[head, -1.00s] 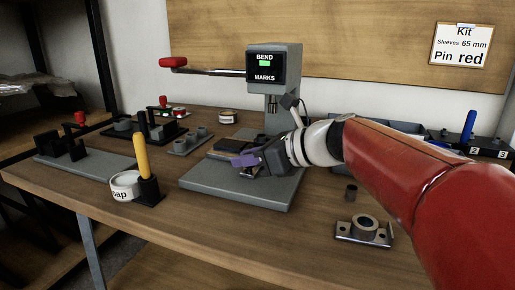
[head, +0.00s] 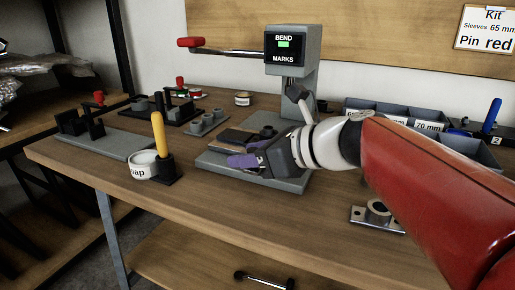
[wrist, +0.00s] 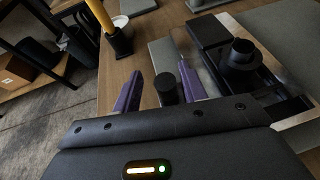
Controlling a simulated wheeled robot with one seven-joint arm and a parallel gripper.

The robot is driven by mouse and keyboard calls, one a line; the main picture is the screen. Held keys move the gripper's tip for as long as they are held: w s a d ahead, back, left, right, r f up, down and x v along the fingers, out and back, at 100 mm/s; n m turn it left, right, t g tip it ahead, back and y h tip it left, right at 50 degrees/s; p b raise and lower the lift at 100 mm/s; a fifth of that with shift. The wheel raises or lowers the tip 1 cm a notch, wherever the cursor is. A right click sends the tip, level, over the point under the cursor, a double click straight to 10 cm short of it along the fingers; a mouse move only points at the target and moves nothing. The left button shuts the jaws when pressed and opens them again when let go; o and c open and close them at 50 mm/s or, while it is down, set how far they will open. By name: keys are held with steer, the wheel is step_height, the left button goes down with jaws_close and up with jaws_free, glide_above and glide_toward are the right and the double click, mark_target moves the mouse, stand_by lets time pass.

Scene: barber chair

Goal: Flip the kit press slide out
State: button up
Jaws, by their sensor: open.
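The grey kit press (head: 300,80) stands on the bench, with a red-ended lever (head: 190,42) pointing left and a display reading BEND MARKS. A dark slide (head: 236,137) lies on its base plate (head: 212,162); in the wrist view the slide (wrist: 209,32) carries a black flanged cylinder (wrist: 241,55). My gripper (head: 249,153) is low over the front of the base. In the wrist view, my gripper (wrist: 160,70) has its purple fingers apart, with a short black knob (wrist: 167,88) between them. I cannot tell whether either finger touches the knob.
A yellow-handled tool (head: 159,135) stands in a black holder beside a white round container (head: 142,166). Black fixtures (head: 160,112) are behind left. A bearing block (head: 376,213) is front right and grey bins (head: 385,111) are behind right.

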steer(key=v, duration=0.7)
steer(key=shift+s+d+r, duration=0.1)
steer(key=shift+s+d, duration=0.05)
steer(key=shift+d, duration=0.2)
